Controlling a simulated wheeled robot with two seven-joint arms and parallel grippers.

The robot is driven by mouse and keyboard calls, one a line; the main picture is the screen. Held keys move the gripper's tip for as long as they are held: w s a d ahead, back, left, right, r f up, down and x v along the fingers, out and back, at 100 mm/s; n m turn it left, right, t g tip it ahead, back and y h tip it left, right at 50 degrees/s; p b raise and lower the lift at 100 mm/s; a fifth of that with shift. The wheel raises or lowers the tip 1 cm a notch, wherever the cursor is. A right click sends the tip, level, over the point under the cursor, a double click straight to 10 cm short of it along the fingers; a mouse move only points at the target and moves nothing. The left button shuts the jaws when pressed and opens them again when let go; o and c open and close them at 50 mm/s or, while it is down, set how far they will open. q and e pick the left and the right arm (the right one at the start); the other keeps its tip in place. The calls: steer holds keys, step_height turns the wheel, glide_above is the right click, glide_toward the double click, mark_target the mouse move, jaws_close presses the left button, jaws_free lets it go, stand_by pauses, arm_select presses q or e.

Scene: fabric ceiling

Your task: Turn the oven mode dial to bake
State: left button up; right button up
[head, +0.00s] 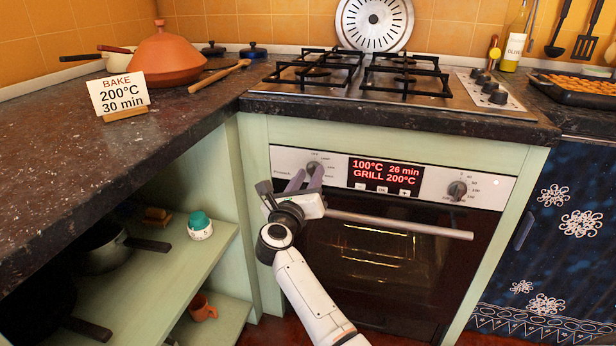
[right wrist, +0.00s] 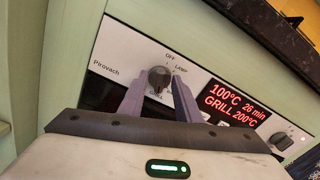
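The oven mode dial (head: 313,167) is a dark round knob at the left of the oven's pale control panel. In the right wrist view, the dial (right wrist: 158,77) has OFF and LAMP printed above it; the lower marks are partly hidden or too small to read. My right gripper (head: 305,175) is in front of the dial, its two purple-grey fingers apart. In the right wrist view, the fingertips (right wrist: 157,84) stand either side of the dial; I cannot tell whether they touch it. The red display (head: 386,173) reads 100°C, 26 min, GRILL 200°C. My left gripper is not in view.
A card (head: 118,93) on the left counter reads BAKE 200°C 30 min. A second knob (head: 457,190) is at the panel's right. The oven handle (head: 400,225) runs below the panel, close to my right gripper. Open shelves (head: 165,275) stand at left.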

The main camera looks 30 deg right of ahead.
jaws_close()
steer(key=shift+n+p, duration=0.3)
steer(key=shift+p, duration=0.05)
steer(key=shift+r+n+p, duration=0.1)
steer(key=shift+n+p, duration=0.4)
steer(key=shift+p, duration=0.1)
steer(key=n+p, duration=0.2)
steer(key=n, duration=0.1)
steer(key=shift+p, duration=0.3)
steer(key=shift+f+n+p, duration=0.2)
steer(key=shift+n+p, duration=0.7)
steer(key=shift+n, duration=0.5)
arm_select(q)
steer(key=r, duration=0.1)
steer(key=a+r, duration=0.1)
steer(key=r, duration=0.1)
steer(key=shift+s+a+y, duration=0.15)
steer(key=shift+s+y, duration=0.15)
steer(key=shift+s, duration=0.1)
arm_select(e)
steer(key=shift+n, duration=0.3)
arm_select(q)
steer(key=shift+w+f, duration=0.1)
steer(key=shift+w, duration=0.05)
